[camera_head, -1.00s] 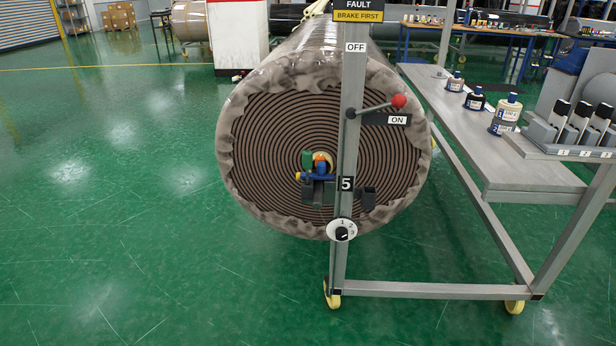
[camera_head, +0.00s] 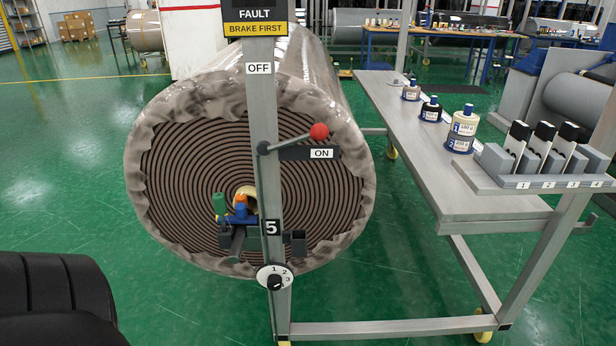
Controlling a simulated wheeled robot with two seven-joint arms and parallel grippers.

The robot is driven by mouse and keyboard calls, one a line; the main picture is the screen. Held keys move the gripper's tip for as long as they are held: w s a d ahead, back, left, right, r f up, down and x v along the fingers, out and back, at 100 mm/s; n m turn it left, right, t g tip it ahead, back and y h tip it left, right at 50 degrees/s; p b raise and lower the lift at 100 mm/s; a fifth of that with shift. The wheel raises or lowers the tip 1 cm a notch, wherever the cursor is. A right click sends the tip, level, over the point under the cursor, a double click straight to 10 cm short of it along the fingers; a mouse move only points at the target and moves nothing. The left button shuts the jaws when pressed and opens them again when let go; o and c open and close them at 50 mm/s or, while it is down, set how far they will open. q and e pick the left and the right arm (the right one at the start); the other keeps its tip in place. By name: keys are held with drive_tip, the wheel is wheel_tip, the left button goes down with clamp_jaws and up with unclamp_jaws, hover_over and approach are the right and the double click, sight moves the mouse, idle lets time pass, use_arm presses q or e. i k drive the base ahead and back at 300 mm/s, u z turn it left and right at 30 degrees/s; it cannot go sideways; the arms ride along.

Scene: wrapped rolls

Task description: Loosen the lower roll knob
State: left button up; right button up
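A large wrapped roll (camera_head: 165,190) faces me end-on, with dark spiral layers and a crumpled grey wrap around its rim. At its core sits a small fixture: a green knob-like piece (camera_head: 219,204), an orange piece (camera_head: 241,200) and a blue piece (camera_head: 238,216), with a grey bar below. I cannot tell which part is the lower roll knob. A grey post stands before the roll and hides part of it. The post carries a round dial (camera_head: 274,279) marked 1, 2, 3 and a red-balled lever (camera_head: 319,131) at ON. Neither gripper is in view.
A grey metal bench (camera_head: 440,185) stands at the right, with several bottles and a rack of dark-topped slots (camera_head: 530,182) numbered 1 to 4. A black rounded shape, probably part of my arm, fills the lower left corner. Green floor (camera_head: 60,215) is clear at the left.

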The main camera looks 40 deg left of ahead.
sight(241, 198)
drive_tip(key=u, duration=0.2)
drive_tip(key=i, duration=0.95)
drive_tip(key=u, duration=0.7)
